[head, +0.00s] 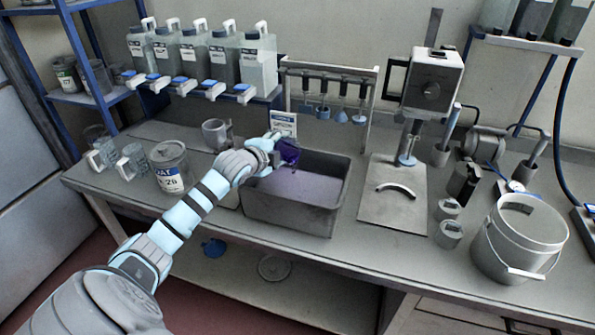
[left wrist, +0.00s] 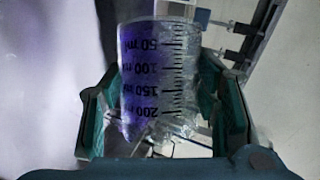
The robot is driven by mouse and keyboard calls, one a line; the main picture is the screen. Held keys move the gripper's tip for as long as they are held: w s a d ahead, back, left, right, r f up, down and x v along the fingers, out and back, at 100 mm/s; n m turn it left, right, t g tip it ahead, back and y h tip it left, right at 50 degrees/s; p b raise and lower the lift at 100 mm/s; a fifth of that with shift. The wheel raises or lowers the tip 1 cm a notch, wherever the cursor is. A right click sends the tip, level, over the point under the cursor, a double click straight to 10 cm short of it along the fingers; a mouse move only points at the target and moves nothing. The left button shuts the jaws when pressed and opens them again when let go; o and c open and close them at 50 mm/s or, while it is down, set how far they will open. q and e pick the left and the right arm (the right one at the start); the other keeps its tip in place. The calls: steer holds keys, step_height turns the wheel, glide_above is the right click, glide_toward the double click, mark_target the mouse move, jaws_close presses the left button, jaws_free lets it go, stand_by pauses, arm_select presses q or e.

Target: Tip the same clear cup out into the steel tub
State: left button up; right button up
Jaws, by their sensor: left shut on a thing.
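My left gripper (head: 272,150) is over the back left part of the steel tub (head: 290,214). It is shut on a clear cup (head: 289,153), which looks dark purple in the head view and seems tilted over the tub. In the left wrist view the clear cup (left wrist: 158,75) sits between the two teal fingers (left wrist: 165,115). It has black graduation marks from 50 to 200 ml and a purple tint on its left side. The tub has a purple surface inside. The cup's exact tilt and how much is in it cannot be told. My right gripper is not in view.
A paint can (head: 170,168), clear cups (head: 132,160) and a grey mug (head: 215,133) stand left of the tub. A stirrer stand (head: 392,205) is right of it, with a steel bucket (head: 520,240) farther right. A hanging-tool rack (head: 330,72) stands behind.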

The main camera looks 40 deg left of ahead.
mark_target(293, 139)
arm_select(q)
steer(key=shift+d+r+m+y+b, duration=0.2)
steer(key=shift+d+m+y+b, duration=0.1)
steer(key=shift+d+b, duration=0.25)
steer(key=shift+s+d+r+m+t+y+p, duration=0.1)
steer(key=shift+d+r+m+t+y+p, duration=0.2)
steer(key=shift+m, duration=0.25)
steer(key=shift+d+r+m+t+y+p, duration=0.1)
steer(key=shift+r+m+t+y, duration=0.1)
steer(key=shift+r+m+y, duration=0.25)
stand_by(1.4)
steer(key=shift+d+r+m+t+y, duration=0.25)
steer(key=shift+d+m+t+y, duration=0.3)
steer(key=shift+m, duration=0.65)
stand_by(0.9)
steer(key=shift+s+d+r+m+t+y+b, duration=0.1)
steer(key=shift+d+m+t+y+b, duration=0.35)
steer(key=shift+m, duration=0.45)
steer(key=shift+s+d+r+m+t+b, duration=0.1)
steer(key=shift+d+m+t+b, duration=0.45)
steer(key=shift+m, duration=0.25)
steer(key=shift+d+m+t+b, duration=0.25)
steer(key=shift+d+m+b, duration=0.1)
steer(key=shift+m+b, duration=0.35)
step_height(293, 139, up, 2)
steer(key=shift+d+r+m+p, duration=0.15)
steer(key=shift+m+p, duration=0.35)
steer(key=shift+p, duration=0.4)
steer(key=shift+f, duration=0.3)
